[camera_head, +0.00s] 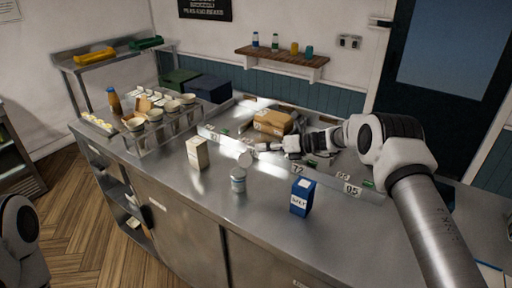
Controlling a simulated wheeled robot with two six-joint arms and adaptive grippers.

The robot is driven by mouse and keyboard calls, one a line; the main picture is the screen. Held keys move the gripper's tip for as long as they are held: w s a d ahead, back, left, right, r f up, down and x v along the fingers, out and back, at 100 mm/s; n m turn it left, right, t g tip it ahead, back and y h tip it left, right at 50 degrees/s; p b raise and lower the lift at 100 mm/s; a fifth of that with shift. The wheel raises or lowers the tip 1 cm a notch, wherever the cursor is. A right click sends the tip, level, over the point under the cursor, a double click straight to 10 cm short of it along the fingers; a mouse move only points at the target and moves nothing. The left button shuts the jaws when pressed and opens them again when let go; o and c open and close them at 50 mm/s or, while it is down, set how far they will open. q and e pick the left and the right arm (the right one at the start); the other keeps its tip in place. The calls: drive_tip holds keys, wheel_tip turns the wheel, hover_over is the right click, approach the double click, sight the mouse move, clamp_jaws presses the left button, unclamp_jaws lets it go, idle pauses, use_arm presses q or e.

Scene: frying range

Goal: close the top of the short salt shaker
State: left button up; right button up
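The short salt shaker (238,182) stands upright on the steel counter, a small pale jar with a blue-grey band. A round pale disc, which looks like its top (245,159), stands raised above and behind the rim. My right gripper (260,147) comes in from the right, just behind and to the right of the disc. Its fingers are too small to tell whether they are open or shut, and whether they touch the disc is unclear. My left gripper is out of the picture; only part of my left arm shows at the lower left.
A blue salt box (300,200) stands right of the shaker, and a cream carton (197,153) behind left. A rack of bowls (155,115) is at the left. A cardboard-coloured box (273,122) lies in the steel tray (222,139) behind. The counter's front is clear.

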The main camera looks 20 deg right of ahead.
sight(247, 158)
drive_tip(key=x, duration=0.3)
drive_tip(key=shift+a+p, duration=0.25)
drive_tip(key=shift+p, duration=0.05)
clamp_jaws()
